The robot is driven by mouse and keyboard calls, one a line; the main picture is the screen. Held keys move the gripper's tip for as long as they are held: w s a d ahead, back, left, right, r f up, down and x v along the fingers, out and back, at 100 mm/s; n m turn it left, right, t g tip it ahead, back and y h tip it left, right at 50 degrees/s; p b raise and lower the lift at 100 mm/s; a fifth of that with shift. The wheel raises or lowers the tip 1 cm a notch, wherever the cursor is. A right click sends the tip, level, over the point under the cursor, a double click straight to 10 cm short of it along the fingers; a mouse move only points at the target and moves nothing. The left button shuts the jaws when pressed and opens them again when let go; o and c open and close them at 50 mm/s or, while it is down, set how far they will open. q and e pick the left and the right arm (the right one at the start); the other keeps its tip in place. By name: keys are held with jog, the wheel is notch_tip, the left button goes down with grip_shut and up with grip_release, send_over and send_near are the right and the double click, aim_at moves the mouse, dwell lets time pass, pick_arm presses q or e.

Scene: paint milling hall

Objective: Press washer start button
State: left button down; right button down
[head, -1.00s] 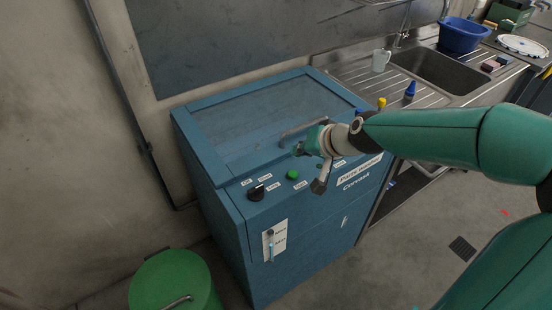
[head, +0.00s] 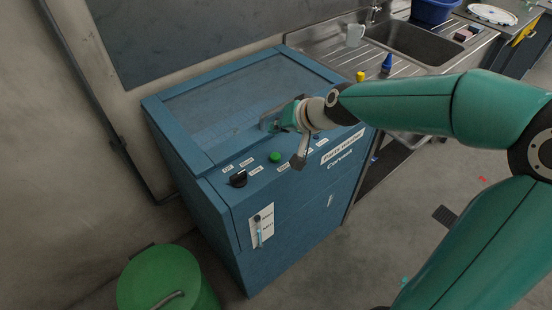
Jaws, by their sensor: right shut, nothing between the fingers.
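The blue parts washer (head: 290,215) stands against the wall with its lid down. Its sloped front panel carries a black rotary knob (head: 238,179) and a green button (head: 275,157), with small white labels around them. Other small controls on the panel are partly hidden behind my right gripper. My right gripper (head: 297,163) is shut and empty, just right of the green button and over the panel. Whether it touches the panel I cannot tell. My left gripper is out of view.
A green bucket (head: 160,282) stands on the floor at the lower left. A blue basin (head: 432,12) is behind.

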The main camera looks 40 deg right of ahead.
jog(key=b, duration=0.4)
send_over(278, 157)
notch_tip(278, 157, down, 5)
jog(key=shift+w+f, duration=0.1)
jog(key=shift+f, duration=0.05)
jog(key=shift+f+b, duration=0.55)
jog(key=shift+b, duration=0.05)
dwell(0.5)
jog(key=shift+f+b, duration=0.3)
jog(key=shift+b, duration=0.1)
jog(key=shift+f+b, duration=0.5)
dwell(0.6)
dwell(0.4)
jog(key=shift+a+r+p, duration=0.1)
jog(key=shift+r+p, duration=0.75)
jog(key=shift+r, duration=0.05)
